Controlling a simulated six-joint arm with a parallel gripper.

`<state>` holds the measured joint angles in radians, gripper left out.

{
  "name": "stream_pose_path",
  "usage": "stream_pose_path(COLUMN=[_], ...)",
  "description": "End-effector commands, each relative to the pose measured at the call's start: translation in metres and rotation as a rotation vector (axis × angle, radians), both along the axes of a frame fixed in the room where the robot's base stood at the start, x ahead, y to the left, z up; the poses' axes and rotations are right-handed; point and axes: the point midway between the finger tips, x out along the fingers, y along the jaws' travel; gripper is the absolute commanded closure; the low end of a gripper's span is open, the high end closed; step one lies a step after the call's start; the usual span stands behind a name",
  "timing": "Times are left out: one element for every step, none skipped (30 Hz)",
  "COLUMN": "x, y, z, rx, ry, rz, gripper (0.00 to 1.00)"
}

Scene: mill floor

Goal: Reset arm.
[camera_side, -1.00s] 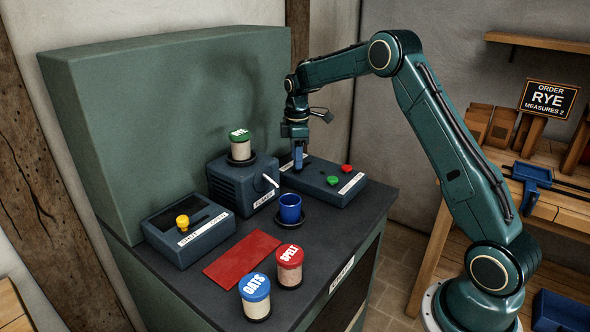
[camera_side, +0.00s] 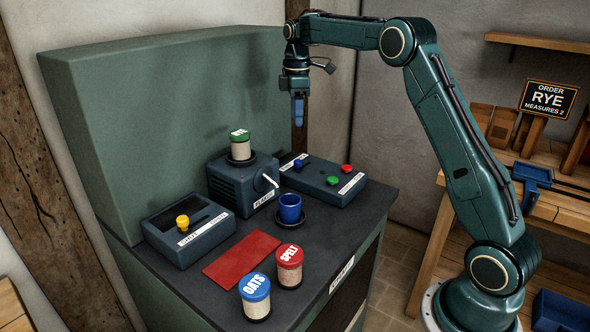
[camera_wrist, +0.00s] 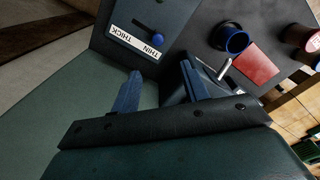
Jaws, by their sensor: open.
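My gripper (camera_side: 298,112) hangs pointing down in the air above the back of the dark control box (camera_side: 338,193), in front of the green back panel. It is empty. In the wrist view my gripper (camera_wrist: 160,88) shows its two blue fingers spread apart, with the dark box (camera_wrist: 140,30) below and beyond them. That box carries a blue knob (camera_side: 298,164), a green button (camera_side: 332,180) and a red button (camera_side: 346,168). The blue knob also shows in the wrist view (camera_wrist: 157,39), beside a label reading THIN and THICK. My gripper touches nothing.
A jar with a green lid (camera_side: 239,145) stands on the grey machine (camera_side: 242,181). A blue cup (camera_side: 290,208) stands on a dark round base in front. OATS (camera_side: 255,296) and SPELT (camera_side: 289,264) jars, a red mat (camera_side: 241,259) and a yellow-knobbed box (camera_side: 188,234) share the counter.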

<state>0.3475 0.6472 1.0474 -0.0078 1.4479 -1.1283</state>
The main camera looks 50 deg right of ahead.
Motion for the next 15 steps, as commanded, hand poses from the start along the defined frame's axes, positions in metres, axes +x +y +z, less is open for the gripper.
stream_pose_path(x=[0.0000,-0.0001,-0.0001,-0.0002,-0.0002,-0.0002,-0.0002,-0.0001,-0.0001,-0.0001,-0.0002,-0.0003,-0.0005,-0.0009,-0.0016], y=[0.0000,0.0001,0.0000,0.0001,0.0001,0.0001,0.0001,0.0000,0.0000,0.0000,0.0001,0.0003,0.0006,0.0011,0.0022], z=[0.0018,0.0023,0.0027,0.0028,0.0029,0.0028,0.0028,0.0027,0.0027,0.0026,0.0026,0.0028,0.0032,0.0038,0.0050], rx=[0.000,0.000,0.000,0.000,0.000,0.000,0.000,0.000,0.000,0.000,0.000,0.000,-0.001,-0.001,-0.001], ry=[0.000,0.000,0.000,0.000,0.000,0.000,0.000,0.000,0.000,0.000,0.000,0.000,-0.001,-0.002,-0.004], rz=[0.000,0.000,0.000,0.000,0.000,0.000,0.000,0.000,0.000,0.000,0.000,0.000,-0.001,-0.002,-0.004], gripper=[0.55,0.55,0.55,0.55,0.55,0.55,0.55,0.55,0.55,0.55,0.55,0.55,0.55,0.55,0.55])
